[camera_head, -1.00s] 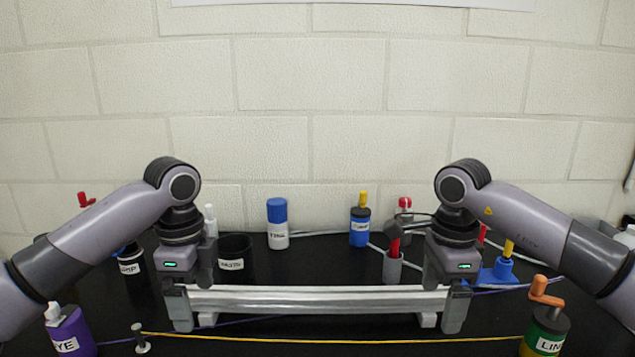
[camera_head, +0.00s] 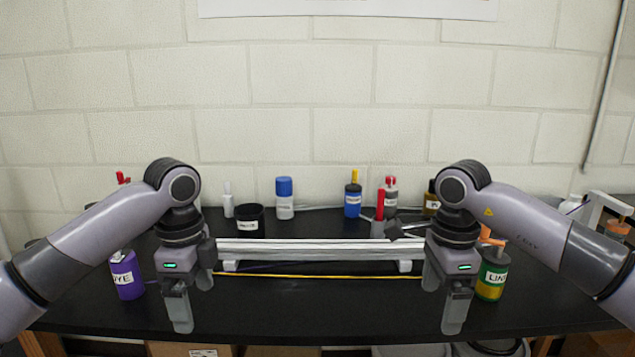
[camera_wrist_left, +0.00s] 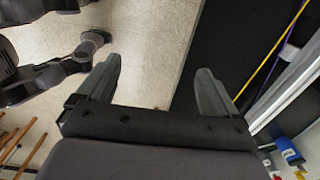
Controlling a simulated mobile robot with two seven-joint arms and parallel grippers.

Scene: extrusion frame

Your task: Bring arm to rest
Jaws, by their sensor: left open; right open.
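The silver extrusion bar (camera_head: 320,248) lies level on two white supports on the black table, and one end of it shows at the right of the left wrist view (camera_wrist_left: 285,90). My left gripper (camera_head: 181,318) hangs in front of the bar's left end, clear of it. In the left wrist view its fingers (camera_wrist_left: 158,65) are apart with nothing between them. My right gripper (camera_head: 455,318) hangs in front of the bar's right end, open and empty, partly covering that end.
A purple bottle (camera_head: 126,275) stands beside my left gripper, and a green-and-yellow bottle (camera_head: 491,275) beside my right. Several bottles and a black cup (camera_head: 250,221) stand behind the bar. A yellow cord (camera_head: 320,276) runs in front of it. The front table strip (camera_head: 320,310) is clear.

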